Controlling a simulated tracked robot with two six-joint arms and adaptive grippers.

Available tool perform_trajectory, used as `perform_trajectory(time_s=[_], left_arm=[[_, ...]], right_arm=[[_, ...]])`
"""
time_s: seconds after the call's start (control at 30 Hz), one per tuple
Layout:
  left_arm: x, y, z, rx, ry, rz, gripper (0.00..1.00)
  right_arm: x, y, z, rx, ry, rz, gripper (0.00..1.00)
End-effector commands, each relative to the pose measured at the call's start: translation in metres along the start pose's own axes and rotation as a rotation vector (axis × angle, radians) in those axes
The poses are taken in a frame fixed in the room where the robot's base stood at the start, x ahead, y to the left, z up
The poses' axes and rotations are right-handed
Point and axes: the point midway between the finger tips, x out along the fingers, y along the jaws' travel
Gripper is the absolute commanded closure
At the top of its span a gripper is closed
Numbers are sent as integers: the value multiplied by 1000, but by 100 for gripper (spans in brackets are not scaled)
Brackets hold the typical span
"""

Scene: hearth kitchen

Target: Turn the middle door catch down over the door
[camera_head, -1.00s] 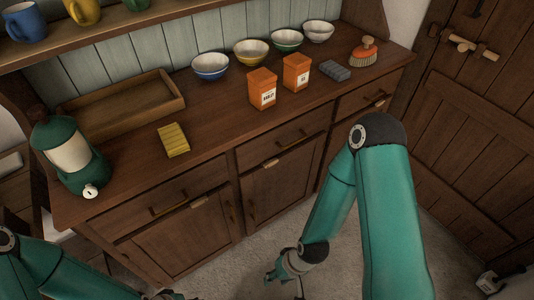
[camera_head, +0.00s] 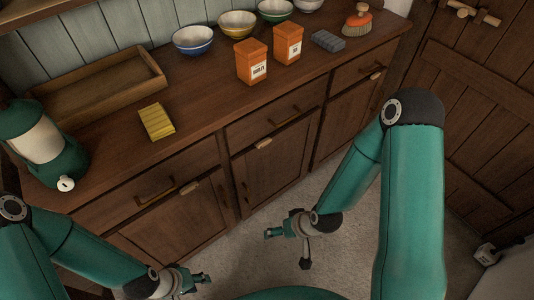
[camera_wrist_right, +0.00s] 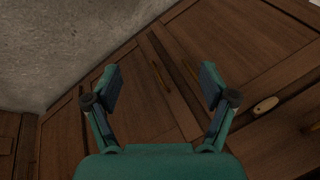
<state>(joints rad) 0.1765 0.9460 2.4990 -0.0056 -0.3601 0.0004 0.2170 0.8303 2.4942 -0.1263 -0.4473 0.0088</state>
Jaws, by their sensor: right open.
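The middle door catch (camera_head: 264,142) is a small pale wooden piece at the top of the middle cupboard door (camera_head: 275,165). It lies level, along the rail between drawer and door. My right gripper (camera_head: 286,249) hangs over the floor in front of the dresser, apart from the catch. In the right wrist view its two fingers (camera_wrist_right: 160,90) are spread and empty, facing the cupboard doors. A pale catch (camera_wrist_right: 265,106) shows at the right there; I cannot tell which door it belongs to. My left gripper (camera_head: 197,284) is low in the head view, away from the catch; its opening is unclear.
The left door's catch (camera_head: 189,187) lies level too. Drawer handles (camera_head: 287,115) stick out above the doors. Floor in front is clear.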

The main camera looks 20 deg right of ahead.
Motion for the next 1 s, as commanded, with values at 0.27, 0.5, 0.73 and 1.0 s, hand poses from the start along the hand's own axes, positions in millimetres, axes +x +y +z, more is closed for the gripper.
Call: perform_trajectory(time_s=[0.27,0.5,0.73,1.0], left_arm=[[126,-46,0,0,-1,0,60],[218,-78,-1,0,-1,0,60],[288,-104,-2,0,-1,0,60],[318,-115,-2,0,0,0,60]], right_arm=[[43,47,-94,-154,435,-54,17],[29,71,-148,-322,798,-92,17],[0,79,-163,-494,1075,-117,17],[-22,76,-160,-600,1210,-134,17]])
